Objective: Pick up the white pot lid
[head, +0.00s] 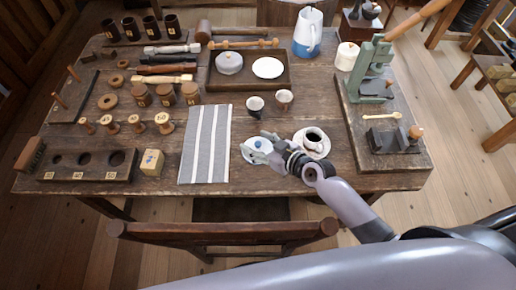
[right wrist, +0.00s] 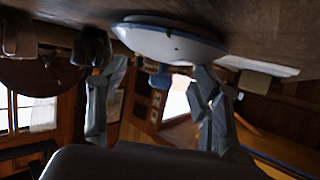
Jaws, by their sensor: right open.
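The white pot lid (head: 262,158) lies on the table near its front edge, partly covered by my right gripper. It is a white disc with a blue knob. In the right wrist view the lid (right wrist: 168,44) appears upside down, with a dark blue rim, and its blue knob (right wrist: 161,78) shows between the fingers. My right gripper (head: 257,148) is open, low over the lid, with its fingers spread on either side of the knob. I cannot tell whether they touch the lid. My left gripper is not in view.
A striped cloth (head: 207,150) lies to the left. A chair (head: 220,231) stands at the front.

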